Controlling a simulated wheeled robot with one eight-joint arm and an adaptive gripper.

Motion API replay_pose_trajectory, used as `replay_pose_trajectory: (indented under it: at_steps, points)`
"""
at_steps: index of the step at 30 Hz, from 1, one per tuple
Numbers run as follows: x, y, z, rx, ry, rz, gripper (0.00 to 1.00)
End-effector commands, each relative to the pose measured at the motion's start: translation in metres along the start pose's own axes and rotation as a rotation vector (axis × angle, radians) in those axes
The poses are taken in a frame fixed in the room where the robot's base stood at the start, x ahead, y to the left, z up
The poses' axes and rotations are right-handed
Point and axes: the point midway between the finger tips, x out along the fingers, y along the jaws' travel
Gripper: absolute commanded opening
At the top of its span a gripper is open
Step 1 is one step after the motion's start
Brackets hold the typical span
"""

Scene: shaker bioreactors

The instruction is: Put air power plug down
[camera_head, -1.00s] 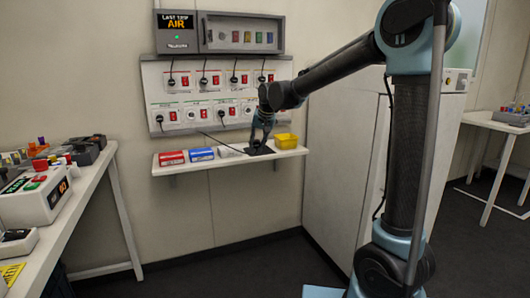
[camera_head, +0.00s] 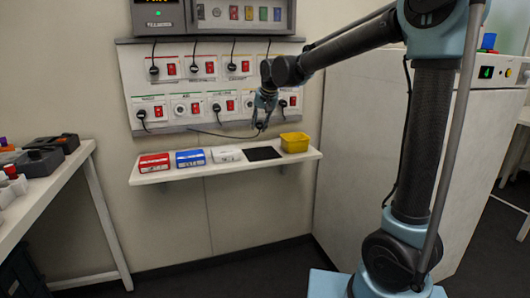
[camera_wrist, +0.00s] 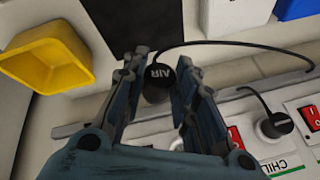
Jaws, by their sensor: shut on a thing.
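The air power plug (camera_wrist: 157,82) is black and round-headed, with "AIR" on it. My gripper (camera_wrist: 166,85) is shut on it in the wrist view, with a finger on each side. A black cable runs from the plug to the right. In the head view my gripper (camera_head: 262,112) is above the shelf (camera_head: 230,172), in front of the lower socket row. The plug (camera_head: 259,126) is small there and partly hidden by the fingers. The black mat (camera_head: 263,154) lies bare on the shelf below the gripper.
The socket panel (camera_head: 200,92) on the wall holds several other plugs and red switches. A yellow bin (camera_head: 295,143) stands right of the mat. White (camera_head: 227,155), blue (camera_head: 190,158) and red (camera_head: 154,163) boxes stand left of it. A white cabinet (camera_head: 440,140) is at the right.

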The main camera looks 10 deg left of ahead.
Motion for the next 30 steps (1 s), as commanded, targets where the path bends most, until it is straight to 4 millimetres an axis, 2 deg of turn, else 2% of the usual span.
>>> replay_pose_trajectory:
  at_steps: [4, 12, 20, 27, 30]
  points:
    - [0.008, 0.006, 0.002, 0.005, 0.001, 0.002, 0.02]
    - [0.044, 0.019, 0.015, 0.007, 0.002, 0.003, 0.02]
    - [0.059, 0.023, 0.021, 0.006, 0.002, 0.003, 0.02]
    - [0.086, 0.029, 0.033, 0.005, 0.001, 0.002, 0.02]
    - [0.09, 0.03, 0.035, 0.004, 0.001, 0.002, 0.02]
